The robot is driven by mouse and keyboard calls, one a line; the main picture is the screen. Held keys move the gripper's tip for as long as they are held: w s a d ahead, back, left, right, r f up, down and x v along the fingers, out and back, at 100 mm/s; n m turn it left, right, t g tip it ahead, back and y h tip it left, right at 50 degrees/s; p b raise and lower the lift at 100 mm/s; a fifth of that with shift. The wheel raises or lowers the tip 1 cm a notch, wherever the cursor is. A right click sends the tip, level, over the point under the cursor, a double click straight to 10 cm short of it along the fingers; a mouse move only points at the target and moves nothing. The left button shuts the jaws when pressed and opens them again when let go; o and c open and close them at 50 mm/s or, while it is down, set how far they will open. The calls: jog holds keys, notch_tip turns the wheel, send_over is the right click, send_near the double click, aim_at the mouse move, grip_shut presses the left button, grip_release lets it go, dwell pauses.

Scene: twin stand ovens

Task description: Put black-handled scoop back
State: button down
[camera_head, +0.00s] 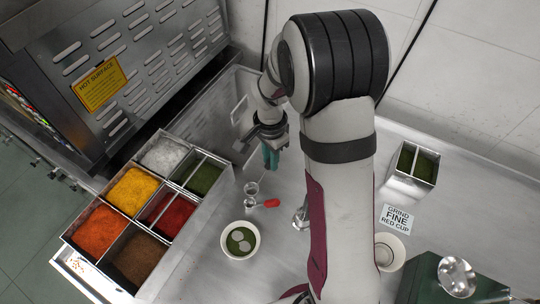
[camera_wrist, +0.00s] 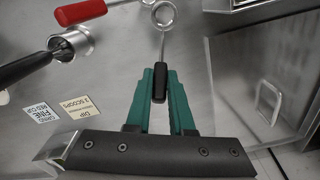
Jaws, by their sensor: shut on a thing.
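In the wrist view my gripper (camera_wrist: 160,76) has its two green fingers shut on the black handle of the scoop (camera_wrist: 159,88). The scoop's thin metal shaft points away from the fingers to a round, ring-like head at the top of the picture. In the head view my gripper (camera_head: 271,157) is over the steel counter, right of the spice bins. The black handle is hidden there. A small round clear shape (camera_head: 251,188) shows below the gripper; I cannot tell whether it is the held scoop's head.
A red-handled scoop (camera_head: 270,203) lies near a white bowl (camera_head: 257,240) with green contents. Spice bins (camera_head: 172,184) stand left, by the hot oven (camera_head: 115,75). A two-part green-filled container (camera_head: 428,182), sign (camera_head: 397,218) and white cup (camera_head: 398,258) are right. A black-handled metal tool (camera_wrist: 28,68) shows in the wrist view.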

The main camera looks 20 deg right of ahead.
jog(key=shift+f, duration=0.3)
jog(key=c, duration=0.8)
grip_release()
